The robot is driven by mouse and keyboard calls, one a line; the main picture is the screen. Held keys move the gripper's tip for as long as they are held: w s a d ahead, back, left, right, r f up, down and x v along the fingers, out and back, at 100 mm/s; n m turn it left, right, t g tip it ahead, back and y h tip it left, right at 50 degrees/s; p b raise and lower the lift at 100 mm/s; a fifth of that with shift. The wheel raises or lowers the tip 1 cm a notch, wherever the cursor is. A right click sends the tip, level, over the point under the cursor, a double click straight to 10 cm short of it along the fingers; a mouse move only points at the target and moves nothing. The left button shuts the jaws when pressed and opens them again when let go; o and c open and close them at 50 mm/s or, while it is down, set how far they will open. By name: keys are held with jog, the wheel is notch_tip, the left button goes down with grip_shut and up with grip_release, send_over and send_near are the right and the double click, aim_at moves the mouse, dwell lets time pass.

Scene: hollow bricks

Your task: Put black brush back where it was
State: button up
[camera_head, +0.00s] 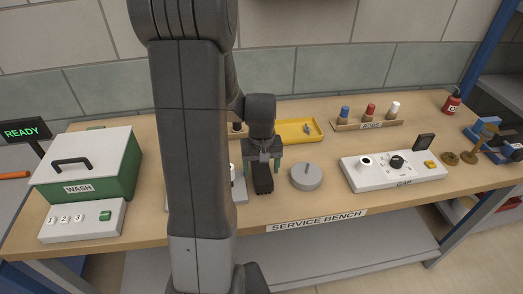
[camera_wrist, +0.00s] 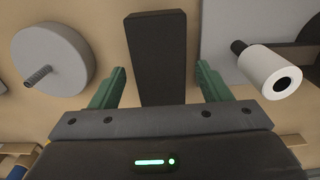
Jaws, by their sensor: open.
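A long black block (camera_head: 263,182), which looks like the black brush, is on the bench in front of my gripper (camera_head: 262,168). In the wrist view the block (camera_wrist: 158,50) lies between the two green fingers of my gripper (camera_wrist: 160,72). The fingers are open, with a visible gap on each side of the block. Its lower end is hidden by the gripper body in the wrist view. I cannot tell how far the fingers are above the bench.
A grey disc with a peg (camera_head: 306,178) is just right of the gripper. A white cylinder (camera_wrist: 270,72) stands close on its other side, by a grey plate. A yellow tray (camera_head: 300,131) and rod rack (camera_head: 368,125) are behind.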

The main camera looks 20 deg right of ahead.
aim_at(262, 171)
notch_tip(262, 171, up, 10)
dwell(0.3)
jog(key=shift+s, duration=0.1)
dwell(1.1)
